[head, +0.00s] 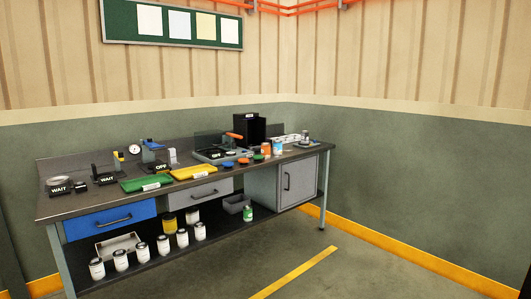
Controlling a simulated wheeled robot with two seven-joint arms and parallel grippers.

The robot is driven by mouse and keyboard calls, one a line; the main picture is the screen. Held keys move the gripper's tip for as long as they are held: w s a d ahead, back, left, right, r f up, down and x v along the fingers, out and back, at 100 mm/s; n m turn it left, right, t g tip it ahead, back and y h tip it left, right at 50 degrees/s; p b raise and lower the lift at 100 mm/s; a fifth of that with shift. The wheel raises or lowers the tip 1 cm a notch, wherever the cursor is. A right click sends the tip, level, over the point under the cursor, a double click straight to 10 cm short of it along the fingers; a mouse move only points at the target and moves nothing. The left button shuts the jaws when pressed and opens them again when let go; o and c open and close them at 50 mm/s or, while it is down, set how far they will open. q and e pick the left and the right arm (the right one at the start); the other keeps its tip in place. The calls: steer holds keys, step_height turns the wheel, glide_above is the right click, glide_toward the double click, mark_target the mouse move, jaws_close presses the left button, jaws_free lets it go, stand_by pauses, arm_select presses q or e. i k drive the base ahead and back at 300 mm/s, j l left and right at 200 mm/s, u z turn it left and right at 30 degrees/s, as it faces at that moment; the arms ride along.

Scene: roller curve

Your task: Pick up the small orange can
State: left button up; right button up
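A small orange can (266,149) stands on the workbench top (215,182), right of centre. It is beside a white and blue can (277,147), and I cannot tell whether the two touch. Neither of my grippers is in view.
Low blue (228,164), orange (244,160) and green (258,157) round pieces lie left of the can. A black box (249,129) stands behind. A green tray (146,183) and yellow tray (194,172) lie left. The lower shelf holds several cans. Floor in front is clear.

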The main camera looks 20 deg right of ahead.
mark_target(266, 147)
steer(key=i+l+z, duration=0.3)
steer(key=i, duration=0.35)
steer(key=i+l+z, duration=0.25)
steer(key=i, duration=0.45)
steer(key=i+z, duration=0.3)
steer(key=i, duration=0.4)
